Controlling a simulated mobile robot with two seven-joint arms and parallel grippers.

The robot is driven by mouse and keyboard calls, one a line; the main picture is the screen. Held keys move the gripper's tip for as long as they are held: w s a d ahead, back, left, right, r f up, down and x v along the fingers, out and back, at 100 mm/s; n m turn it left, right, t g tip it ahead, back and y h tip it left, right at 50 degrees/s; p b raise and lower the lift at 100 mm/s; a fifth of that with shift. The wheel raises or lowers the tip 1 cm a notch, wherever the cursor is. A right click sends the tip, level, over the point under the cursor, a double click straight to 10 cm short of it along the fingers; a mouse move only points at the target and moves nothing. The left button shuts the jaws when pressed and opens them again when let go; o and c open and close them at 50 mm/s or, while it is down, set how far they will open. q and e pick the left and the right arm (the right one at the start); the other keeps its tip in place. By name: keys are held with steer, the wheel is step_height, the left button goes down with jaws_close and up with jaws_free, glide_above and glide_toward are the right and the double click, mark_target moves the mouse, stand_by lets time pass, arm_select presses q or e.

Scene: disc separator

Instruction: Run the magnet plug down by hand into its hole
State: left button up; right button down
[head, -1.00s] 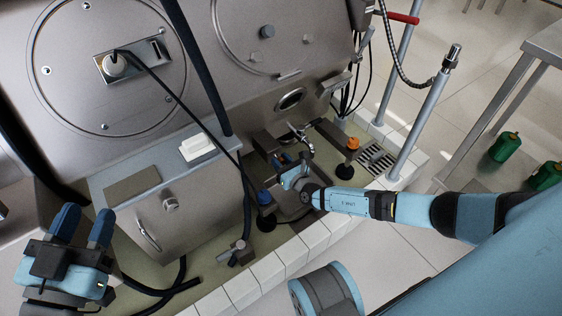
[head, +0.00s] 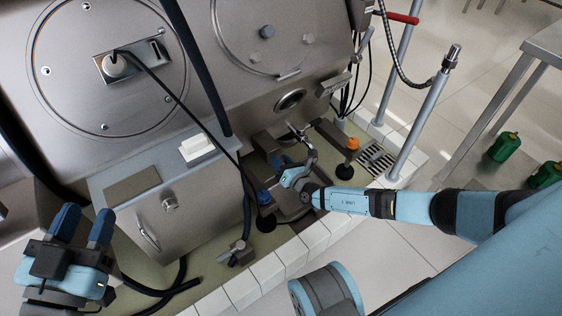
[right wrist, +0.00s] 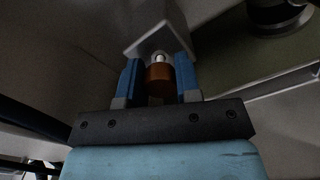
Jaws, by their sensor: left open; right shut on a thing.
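The magnet plug (right wrist: 158,77) shows in the right wrist view as an orange-brown cylinder with a bright metal tip. My right gripper (right wrist: 158,80) is shut on it, with one blue finger on each side. The tip points up toward a grey metal part (right wrist: 152,38). I cannot tell whether the tip is inside a hole; the hole itself is hidden. In the head view my right gripper (head: 286,165) is low beside the machine's base, and the plug is hidden there. My left gripper (head: 82,225) is open and empty at the lower left, its blue fingers pointing up.
A grey box with a handle (head: 180,205) stands left of my right gripper. An orange-topped post (head: 352,146) and a drain grate (head: 377,158) lie to its right. A black cable (head: 172,95) hangs across the machine. White tiles (head: 290,252) edge the pit.

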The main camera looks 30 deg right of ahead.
steer(key=shift+m, duration=0.9)
steer(key=shift+f, duration=0.1)
steer(key=shift+m, duration=0.7)
steer(key=shift+s+f+m, duration=0.1)
steer(key=shift+m, duration=0.8)
steer(key=shift+m, duration=0.5)
steer(key=shift+s+f+m, duration=0.1)
steer(key=shift+m, duration=1)
